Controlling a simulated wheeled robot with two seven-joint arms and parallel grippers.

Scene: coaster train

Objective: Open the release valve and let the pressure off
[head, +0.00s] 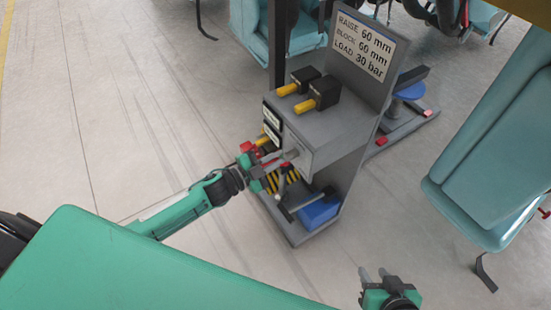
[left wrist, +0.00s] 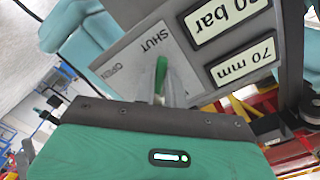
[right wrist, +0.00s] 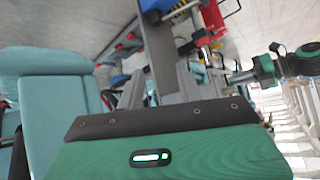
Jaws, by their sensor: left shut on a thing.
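The grey console (head: 335,130) stands in the middle of the head view. Its release valve has a green handle (left wrist: 161,70) on a pale plate (left wrist: 130,58) marked SHUT and OPEN, seen upside down in the left wrist view. My left gripper (head: 288,158) is at the console's front, its fingers shut around the green handle. The handle's tip is near the word SHUT; its exact angle is hard to tell. Two readouts sit beside it: one reads 70 mm (left wrist: 242,58), the other ends in "0 bar" (left wrist: 225,18), partly cut off. My right gripper (head: 375,275) is open and empty, away from the console.
A sign (head: 363,45) on the console reads RAISE 60 mm, BLOCK 60 mm, LOAD 30 bar. Yellow-tipped levers (head: 305,104) stick out on top. A blue box (head: 319,212) sits on the low shelf. Teal coaster seats (head: 485,150) stand right and behind. The floor at left is clear.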

